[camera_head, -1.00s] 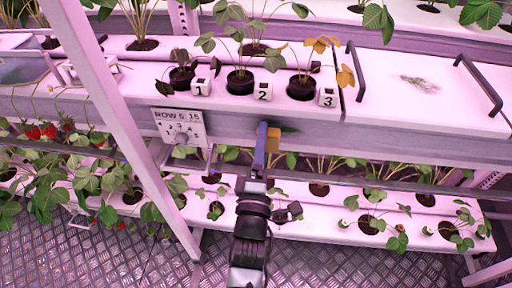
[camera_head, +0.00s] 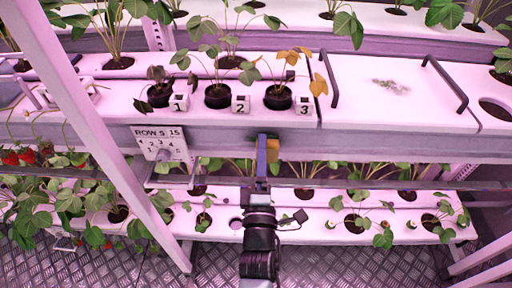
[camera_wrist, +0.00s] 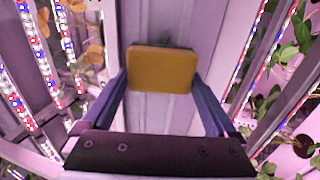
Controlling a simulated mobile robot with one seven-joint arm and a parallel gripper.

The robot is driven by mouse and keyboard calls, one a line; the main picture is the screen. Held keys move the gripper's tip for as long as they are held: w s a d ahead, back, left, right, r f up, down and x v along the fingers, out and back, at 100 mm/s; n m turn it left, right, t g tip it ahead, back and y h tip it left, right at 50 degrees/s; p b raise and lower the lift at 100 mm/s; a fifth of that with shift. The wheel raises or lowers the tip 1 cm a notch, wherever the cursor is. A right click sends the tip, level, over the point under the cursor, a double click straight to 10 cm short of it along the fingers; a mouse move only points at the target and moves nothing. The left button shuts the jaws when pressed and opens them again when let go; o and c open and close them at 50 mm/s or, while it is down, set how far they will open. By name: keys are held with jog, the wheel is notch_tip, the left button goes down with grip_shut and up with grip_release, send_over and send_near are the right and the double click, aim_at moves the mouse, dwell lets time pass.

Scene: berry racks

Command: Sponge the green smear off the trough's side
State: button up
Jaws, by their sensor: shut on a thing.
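My gripper (camera_head: 264,150) is shut on a yellow-orange sponge (camera_wrist: 162,68), held between its two blue fingers in the wrist view. In the head view the sponge (camera_head: 273,150) shows at the right of the fingers, in front of the trough's side (camera_head: 350,141). In the wrist view the sponge faces the pale ribbed side panel; I cannot tell whether it touches. No green smear shows clearly now; the stretch of side behind my gripper and sponge is hidden.
Potted plants with tags 1 (camera_head: 179,102), 2 (camera_head: 240,103) and 3 (camera_head: 304,104) stand above. A handled lid (camera_head: 395,105) has a grey-green mark on top. A slanted post (camera_head: 100,130) and lower plants flank my arm.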

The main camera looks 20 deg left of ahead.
aim_at(277, 156)
jog(key=shift+w+d+p, duration=0.2)
jog(key=shift+d+p, duration=0.1)
jog(key=shift+d, duration=0.35)
jog(key=shift+w+d+r+p, duration=0.1)
jog(key=shift+w+d+p, duration=0.05)
jog(key=shift+d+p, duration=0.35)
jog(key=shift+w+d+r+p, duration=0.1)
jog(key=shift+d+p, duration=0.25)
jog(key=shift+d, duration=0.1)
jog(key=shift+w+d+f, duration=0.2)
jog(key=shift+d+f, duration=0.05)
jog(key=shift+d, duration=0.4)
jog(key=shift+a, duration=0.1)
